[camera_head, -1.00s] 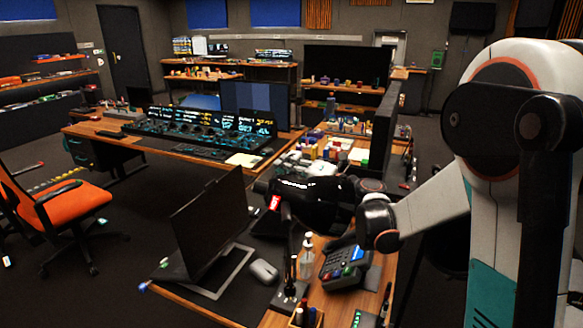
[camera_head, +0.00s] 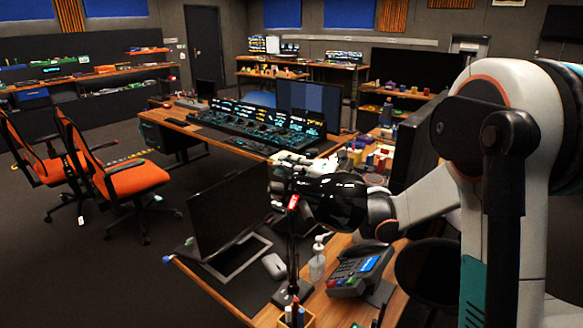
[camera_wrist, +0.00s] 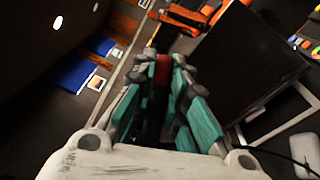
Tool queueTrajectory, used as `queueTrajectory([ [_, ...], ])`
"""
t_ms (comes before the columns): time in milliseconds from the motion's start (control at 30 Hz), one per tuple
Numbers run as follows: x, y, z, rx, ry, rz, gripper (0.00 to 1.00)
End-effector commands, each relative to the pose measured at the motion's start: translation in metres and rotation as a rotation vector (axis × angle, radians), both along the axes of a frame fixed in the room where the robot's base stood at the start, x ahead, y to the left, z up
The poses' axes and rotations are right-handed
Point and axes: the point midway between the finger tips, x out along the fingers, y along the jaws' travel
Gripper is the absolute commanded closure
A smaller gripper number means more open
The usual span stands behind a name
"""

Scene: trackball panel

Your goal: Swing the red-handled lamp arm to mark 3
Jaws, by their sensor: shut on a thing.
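My gripper (camera_wrist: 163,82) is closed on a red handle (camera_wrist: 162,67) in the wrist view, with the teal finger pads on either side of it. In the head view my dark gripper (camera_head: 284,191) reaches left above the near desk, beside the laptop screen. A thin dark upright post (camera_head: 292,255) stands below it on the desk. It looks like the lamp's post, but the lamp arm is mostly hidden or lost against the dark gripper. No numbered marks can be read in either view.
A pump bottle (camera_head: 318,262), a desk phone (camera_head: 358,270), a mouse (camera_head: 274,266) and a pen box (camera_head: 297,318) crowd the near desk. Orange chairs (camera_head: 135,180) stand left on open floor.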

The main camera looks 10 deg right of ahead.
Motion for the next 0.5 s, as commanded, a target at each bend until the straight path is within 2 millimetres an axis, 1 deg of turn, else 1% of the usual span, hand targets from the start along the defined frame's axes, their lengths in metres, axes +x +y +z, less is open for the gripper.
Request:
queueTrajectory([
  [433,-0.0003,0.0021,-0.0010,-0.002,0.000,0.006,1.00],
  [467,-0.0004,0.0020,-0.0010,-0.002,0.000,0.006,0.84],
  [500,-0.0003,0.0020,-0.0011,-0.002,0.000,0.006,0.75],
])
